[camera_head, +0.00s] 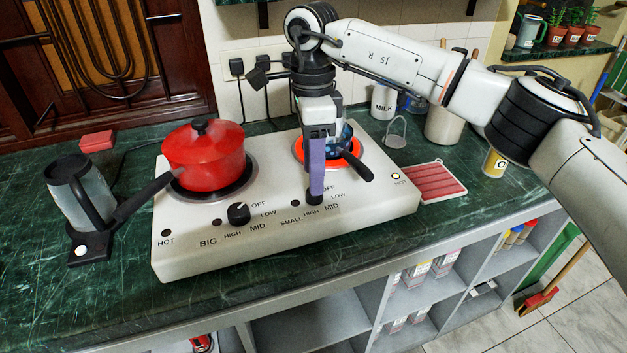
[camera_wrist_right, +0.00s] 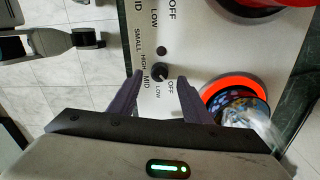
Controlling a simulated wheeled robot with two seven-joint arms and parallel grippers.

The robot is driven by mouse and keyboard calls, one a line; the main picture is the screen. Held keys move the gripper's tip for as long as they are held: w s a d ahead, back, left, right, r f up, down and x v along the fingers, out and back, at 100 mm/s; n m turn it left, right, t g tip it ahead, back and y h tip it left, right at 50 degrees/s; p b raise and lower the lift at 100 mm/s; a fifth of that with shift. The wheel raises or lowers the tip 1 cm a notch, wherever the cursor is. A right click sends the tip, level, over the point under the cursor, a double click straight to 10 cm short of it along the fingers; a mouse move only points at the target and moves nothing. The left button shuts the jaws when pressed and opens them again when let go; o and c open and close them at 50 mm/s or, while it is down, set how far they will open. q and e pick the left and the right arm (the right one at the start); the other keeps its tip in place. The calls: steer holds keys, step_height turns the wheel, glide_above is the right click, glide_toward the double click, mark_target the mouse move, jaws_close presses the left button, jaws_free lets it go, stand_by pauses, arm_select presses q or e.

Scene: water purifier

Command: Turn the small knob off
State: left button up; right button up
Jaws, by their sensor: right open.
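The small knob (camera_head: 314,199) is a black dial on the front of the white two-burner stove (camera_head: 285,235), at the right-hand set of OFF, LOW, MID and HIGH marks. In the wrist view the small knob (camera_wrist_right: 157,74) lies between the two purple fingertips of my right gripper (camera_wrist_right: 161,78). The fingers stand apart with a gap on each side of it. In the head view my right gripper (camera_head: 316,190) points down over this knob and partly hides it. The small burner (camera_head: 300,150) glows red-orange. My left gripper does not show.
The big knob (camera_head: 238,213) sits to the left. A red pot (camera_head: 203,150) stands on the left burner, its handle reaching forward-left. A small patterned pan (camera_head: 346,136) is on the glowing burner behind my fingers, handle to the front right. A kettle (camera_head: 78,192) stands left of the stove.

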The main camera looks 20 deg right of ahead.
step_height(320, 180, up, 7)
steer(key=shift+w, duration=0.15)
steer(key=shift+f, duration=0.1)
stand_by(0.3)
